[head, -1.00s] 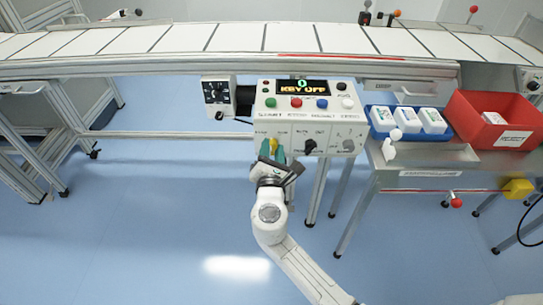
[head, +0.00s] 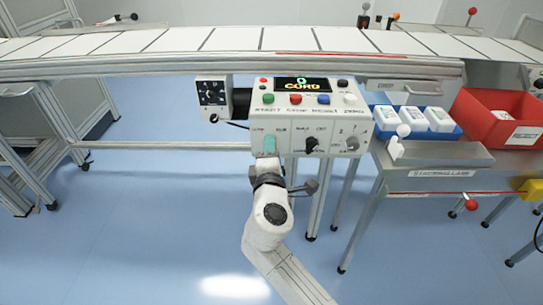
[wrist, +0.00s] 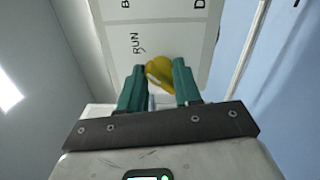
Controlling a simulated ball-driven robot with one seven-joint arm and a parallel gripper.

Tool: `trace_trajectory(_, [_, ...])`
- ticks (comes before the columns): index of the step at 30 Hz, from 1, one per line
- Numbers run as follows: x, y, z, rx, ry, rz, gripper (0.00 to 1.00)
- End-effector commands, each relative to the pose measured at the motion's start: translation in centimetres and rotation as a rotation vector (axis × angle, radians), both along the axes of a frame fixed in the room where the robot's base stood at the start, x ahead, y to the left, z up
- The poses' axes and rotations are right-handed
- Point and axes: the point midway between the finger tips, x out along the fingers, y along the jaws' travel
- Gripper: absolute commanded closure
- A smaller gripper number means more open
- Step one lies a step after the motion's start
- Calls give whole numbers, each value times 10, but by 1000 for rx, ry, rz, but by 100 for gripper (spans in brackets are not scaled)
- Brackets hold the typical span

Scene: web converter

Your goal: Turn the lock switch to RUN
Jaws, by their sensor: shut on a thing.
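The yellow lock switch (wrist: 160,72) is between the two green fingers of my gripper (wrist: 159,86) in the wrist view. The gripper is shut on it. The printed word RUN (wrist: 138,43) is on the panel beside the switch, up and to the left. In the head view, my gripper (head: 269,148) is at the lower left of the white control panel (head: 300,117) and hides the switch. Its fingers look nearly edge-on there.
A black selector knob (head: 311,145) and a grey knob (head: 352,143) are to the right of my gripper. Coloured buttons are above. A blue tray (head: 450,134) and red bin (head: 487,105) are at right.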

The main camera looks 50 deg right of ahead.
Motion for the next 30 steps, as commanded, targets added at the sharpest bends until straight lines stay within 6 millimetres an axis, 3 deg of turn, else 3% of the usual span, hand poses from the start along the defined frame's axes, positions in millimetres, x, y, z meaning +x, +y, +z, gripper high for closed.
trace_trajectory(1, [-1, -1, -10, 27, -14, -1, 97])
trace_trajectory(26, [0, 0, -8, 114, -124, 1, 94])
trace_trajectory(27, [0, 0, -8, 114, -124, 1, 62])
trace_trajectory(30, [1, 0, -7, 113, -123, 3, 53])
